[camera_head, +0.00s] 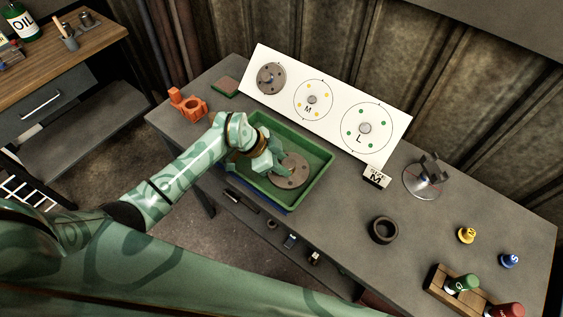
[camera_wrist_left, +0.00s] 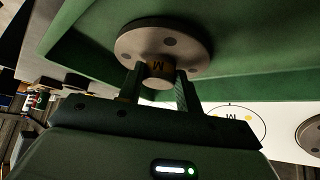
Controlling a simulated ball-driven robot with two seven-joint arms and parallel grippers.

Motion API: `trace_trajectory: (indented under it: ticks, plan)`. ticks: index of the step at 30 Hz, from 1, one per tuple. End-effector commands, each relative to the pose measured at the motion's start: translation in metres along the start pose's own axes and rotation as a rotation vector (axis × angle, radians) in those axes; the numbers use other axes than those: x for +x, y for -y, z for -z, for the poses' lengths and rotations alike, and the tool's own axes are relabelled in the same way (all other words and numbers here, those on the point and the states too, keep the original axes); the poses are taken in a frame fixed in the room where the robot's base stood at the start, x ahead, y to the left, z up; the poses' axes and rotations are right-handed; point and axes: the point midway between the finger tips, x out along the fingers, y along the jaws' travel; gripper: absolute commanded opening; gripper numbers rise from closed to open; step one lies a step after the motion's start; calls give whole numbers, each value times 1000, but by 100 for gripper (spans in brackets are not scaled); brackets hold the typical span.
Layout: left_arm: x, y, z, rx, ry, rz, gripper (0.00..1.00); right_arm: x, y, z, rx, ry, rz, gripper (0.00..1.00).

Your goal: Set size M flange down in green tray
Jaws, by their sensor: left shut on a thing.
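The size M flange (camera_head: 291,171) is a grey round disc with bolt holes, inside the green tray (camera_head: 318,189) in the head view. In the left wrist view the flange (camera_wrist_left: 166,42) shows its hub with a yellow band marked M. My left gripper (camera_head: 277,164) reaches into the tray and is shut on that hub; its two fingers (camera_wrist_left: 160,84) stand on either side of it in the left wrist view. The disc is at or close to the tray floor; I cannot tell whether it touches. My right gripper is not in view.
A white board (camera_head: 340,108) behind the tray has a flange (camera_head: 271,78) on its left circle; the M and L circles hold no flange. A size M sign (camera_head: 376,176), a stand (camera_head: 424,184) and a dark ring (camera_head: 383,230) are to the right. Orange parts (camera_head: 188,104) lie left.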

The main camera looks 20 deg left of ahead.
Motion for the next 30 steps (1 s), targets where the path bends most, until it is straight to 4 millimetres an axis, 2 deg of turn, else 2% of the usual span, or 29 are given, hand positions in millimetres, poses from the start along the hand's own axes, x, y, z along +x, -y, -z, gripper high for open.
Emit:
trace_trajectory:
  ticks: [6, 7, 9, 17, 20, 23, 30]
  plan:
    - [-1, 1, 1, 1, -3, 2, 0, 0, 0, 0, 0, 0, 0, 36]
    - [0, 0, -1, -1, 1, 0, 40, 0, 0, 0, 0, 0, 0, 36]
    - [0, 0, 0, -1, 1, 0, 56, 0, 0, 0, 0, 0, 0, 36]
    - [0, 0, 0, 0, 1, 0, 56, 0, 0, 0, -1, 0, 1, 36]
    - [-7, 0, 0, 0, 1, 2, 56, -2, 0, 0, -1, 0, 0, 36]
    - [-23, 0, 0, 1, 2, 2, 56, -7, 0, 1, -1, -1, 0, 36]
    - [-80, 0, 0, 3, 3, 3, 56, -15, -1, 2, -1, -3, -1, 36]
